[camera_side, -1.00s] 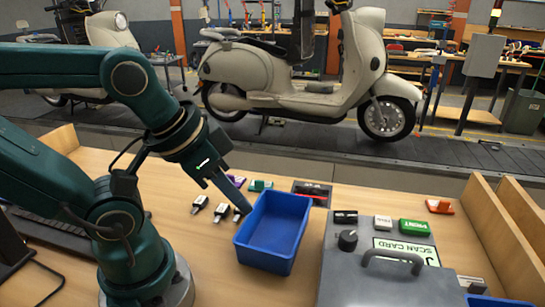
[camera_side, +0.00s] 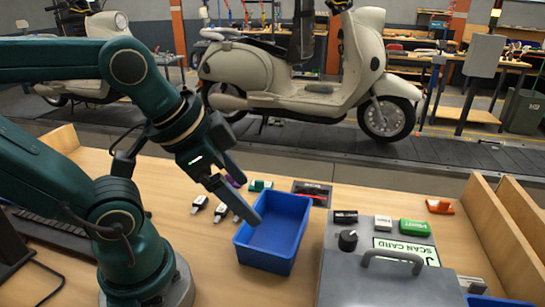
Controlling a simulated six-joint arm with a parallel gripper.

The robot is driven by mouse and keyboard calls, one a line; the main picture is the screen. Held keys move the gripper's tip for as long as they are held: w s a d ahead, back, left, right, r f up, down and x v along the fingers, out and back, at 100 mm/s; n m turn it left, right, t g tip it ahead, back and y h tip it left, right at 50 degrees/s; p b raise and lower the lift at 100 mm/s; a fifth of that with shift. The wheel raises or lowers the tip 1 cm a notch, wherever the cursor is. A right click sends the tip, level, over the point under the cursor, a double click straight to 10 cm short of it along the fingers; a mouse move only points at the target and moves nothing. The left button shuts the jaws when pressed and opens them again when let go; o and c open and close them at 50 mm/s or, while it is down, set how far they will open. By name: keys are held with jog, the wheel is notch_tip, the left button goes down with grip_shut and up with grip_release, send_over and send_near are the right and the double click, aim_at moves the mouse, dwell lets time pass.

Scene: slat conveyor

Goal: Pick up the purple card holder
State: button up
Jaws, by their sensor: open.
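The purple card holder (camera_side: 231,181) lies on the wooden table behind the left back part of the blue bin. Only a small purple piece of it shows, because my gripper covers the rest. My gripper (camera_side: 247,199) is open and empty, its two fingers spread and pointing down to the right. From this side the nearer finger passes in front of the blue bin's left rim. The other finger ends close to the card holder in the picture; I cannot tell the gap in depth.
The blue bin (camera_side: 264,265) stands at the middle front. A green-and-white item (camera_side: 260,185) and a dark tray (camera_side: 312,192) lie behind it. Several black-and-white key-like items (camera_side: 220,210) lie to its left. A grey box (camera_side: 390,285) stands right; wooden dividers (camera_side: 500,225) edge the table.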

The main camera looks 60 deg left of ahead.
jog(key=w+a+r+m+g+y, duration=0.1)
jog(key=w+a+m+g, duration=0.2)
jog(key=w+a+m, duration=0.8)
jog(key=a+f+n+g, duration=0.1)
jog(key=a+f, duration=0.3)
jog(key=a, duration=0.1)
jog(key=a+f+n+g, duration=0.1)
jog(key=a+f, duration=0.3)
jog(key=a, duration=0.2)
jog(key=s+a+f+n+h, duration=0.1)
jog(key=a+f+n, duration=0.1)
jog(key=a+f, duration=0.2)
jog(key=shift+a+f+g, duration=0.2)
jog(key=shift+a+g, duration=0.2)
jog(key=shift+a, duration=0.55)
jog(key=shift+s+a+f, duration=0.15)
jog(key=shift+f, duration=2.45)
